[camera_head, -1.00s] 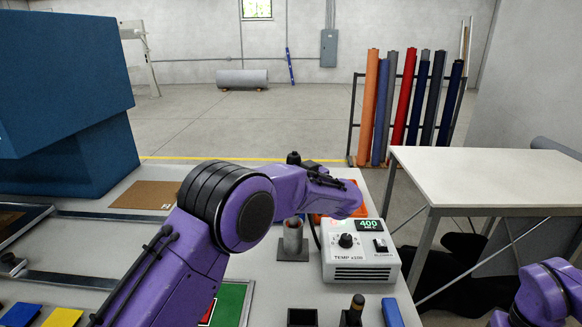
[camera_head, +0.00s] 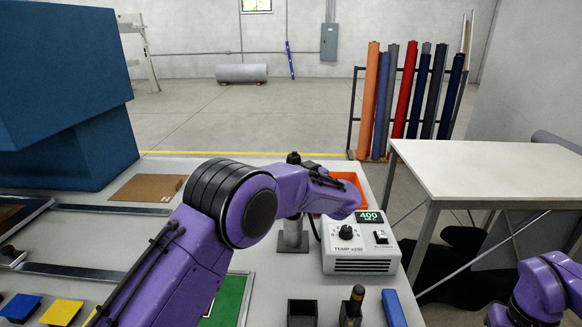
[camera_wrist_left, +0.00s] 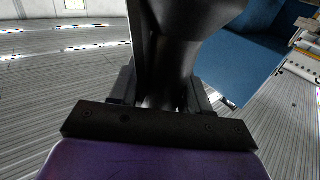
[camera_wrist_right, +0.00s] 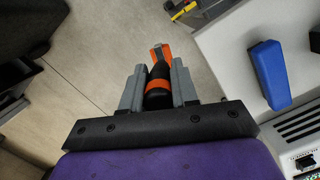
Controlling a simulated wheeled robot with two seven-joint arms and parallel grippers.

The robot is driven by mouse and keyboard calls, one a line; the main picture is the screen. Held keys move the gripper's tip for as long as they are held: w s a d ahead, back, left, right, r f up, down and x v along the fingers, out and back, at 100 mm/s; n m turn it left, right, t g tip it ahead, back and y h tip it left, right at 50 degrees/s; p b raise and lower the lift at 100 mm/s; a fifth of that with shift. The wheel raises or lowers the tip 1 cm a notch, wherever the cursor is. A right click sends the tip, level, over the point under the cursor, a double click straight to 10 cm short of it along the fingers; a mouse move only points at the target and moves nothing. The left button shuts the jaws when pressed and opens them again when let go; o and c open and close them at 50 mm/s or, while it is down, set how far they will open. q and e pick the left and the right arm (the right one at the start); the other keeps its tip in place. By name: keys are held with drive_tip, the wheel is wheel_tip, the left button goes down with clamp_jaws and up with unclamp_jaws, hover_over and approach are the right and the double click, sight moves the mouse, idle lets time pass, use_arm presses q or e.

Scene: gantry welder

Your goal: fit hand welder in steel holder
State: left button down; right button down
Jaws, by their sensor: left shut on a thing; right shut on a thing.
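The steel holder (camera_head: 292,238) is a grey upright tube on a square base plate, left of the welder control box. My left arm reaches across in front of it and hides its top. My left gripper (camera_wrist_left: 160,92) is shut on the black body of the hand welder (camera_wrist_left: 178,55), seen in the left wrist view. In the head view the fingers are behind my arm, and a small black knob, perhaps the welder's end, shows above it. I cannot tell whether welder and holder touch. My right gripper (camera_wrist_right: 158,75) is shut on a black and orange tool (camera_wrist_right: 158,72).
The control box (camera_head: 360,245) reads 400 and stands right of the holder. An orange bin (camera_head: 352,180) is behind it. A white table (camera_head: 480,170) stands at right.

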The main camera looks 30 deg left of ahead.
use_arm(q)
drive_tip(key=shift+f, duration=0.5)
drive_tip(key=shift+f+b, duration=0.4)
drive_tip(key=shift+f, duration=0.1)
drive_tip(key=shift+c, duration=2.2)
unclamp_jaws()
drive_tip(key=shift+s, duration=0.1)
